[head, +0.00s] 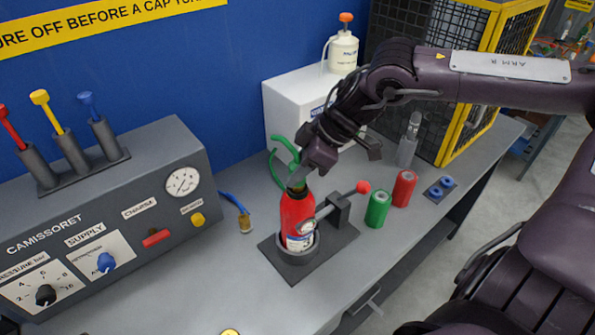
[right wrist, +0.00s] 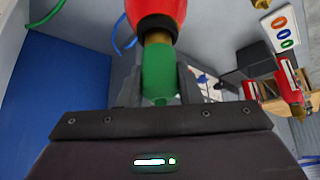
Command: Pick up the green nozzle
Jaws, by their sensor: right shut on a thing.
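The green nozzle (right wrist: 160,75) is between the two fingers of my right gripper (right wrist: 150,88), which is shut on it. In the right wrist view it is in line with a brass neck and black collar on a red bottle (right wrist: 158,8). In the head view my right gripper (head: 299,172) is at the top of the red extinguisher bottle (head: 296,210), largely covering the nozzle. The bottle stands upright in a round grey holder (head: 283,260). I cannot tell whether the nozzle is seated on the neck. My left gripper is not in view.
A red-knobbed lever (head: 362,187) stands right of the bottle, with green (head: 377,209) and red (head: 404,188) cylinders beyond. A green hose (head: 274,168) curves behind it. The control panel (head: 120,200) fills the left. The bench front is mostly clear.

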